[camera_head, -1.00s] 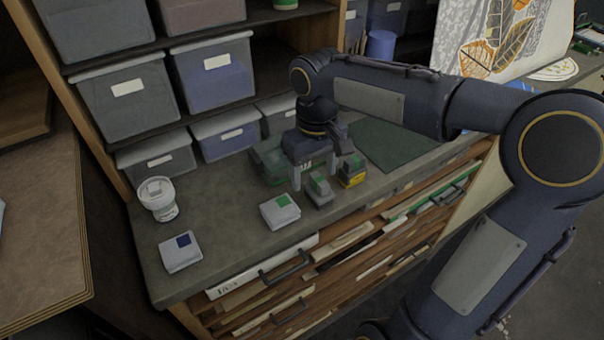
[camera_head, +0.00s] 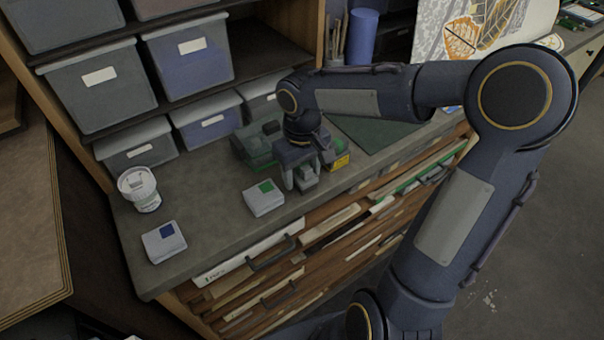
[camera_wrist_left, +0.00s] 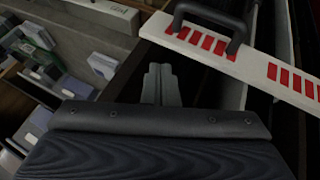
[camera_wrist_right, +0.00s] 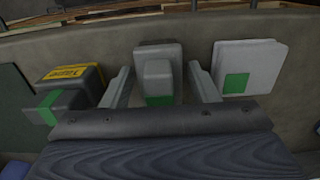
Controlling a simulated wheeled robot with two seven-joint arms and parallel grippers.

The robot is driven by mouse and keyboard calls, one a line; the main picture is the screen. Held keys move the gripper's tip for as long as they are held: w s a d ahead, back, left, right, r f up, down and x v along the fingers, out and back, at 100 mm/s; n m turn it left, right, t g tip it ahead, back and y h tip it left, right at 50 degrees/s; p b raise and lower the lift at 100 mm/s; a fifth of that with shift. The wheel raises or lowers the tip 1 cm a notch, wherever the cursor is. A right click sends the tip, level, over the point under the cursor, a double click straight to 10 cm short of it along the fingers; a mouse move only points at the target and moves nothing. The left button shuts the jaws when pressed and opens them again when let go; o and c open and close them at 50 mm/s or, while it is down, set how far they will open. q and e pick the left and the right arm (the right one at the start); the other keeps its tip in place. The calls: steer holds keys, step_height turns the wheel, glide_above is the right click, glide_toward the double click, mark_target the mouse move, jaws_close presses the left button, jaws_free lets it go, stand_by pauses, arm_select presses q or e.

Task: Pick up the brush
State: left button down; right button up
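My right gripper (camera_head: 304,184) is low over the counter in the head view. It is open in the right wrist view (camera_wrist_right: 162,88), with one finger on each side of a small grey block with a green face (camera_wrist_right: 158,80). Gaps show between the block and both fingers. I cannot tell whether this block is the brush. Several thin sticks, possibly brushes (camera_head: 335,38), stand upright near the blue cylinder at the back, away from the gripper. My left gripper (camera_wrist_left: 161,84) has its fingers together with nothing seen between them, and is outside the head view.
A yellow-and-black block (camera_head: 341,160) stands close right of the right gripper, a white box with a green square (camera_head: 262,198) to its left. A white box with a blue square (camera_head: 164,242) and a white tub (camera_head: 139,189) stand farther left. A red-marked drawer front (camera_wrist_left: 215,48) is near my left gripper.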

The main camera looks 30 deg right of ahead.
steer(key=c, duration=0.7)
steer(key=shift+r, duration=0.1)
steer(key=shift+c, duration=0.2)
step_height(320, 180, up, 10)
steer(key=shift+f, duration=0.1)
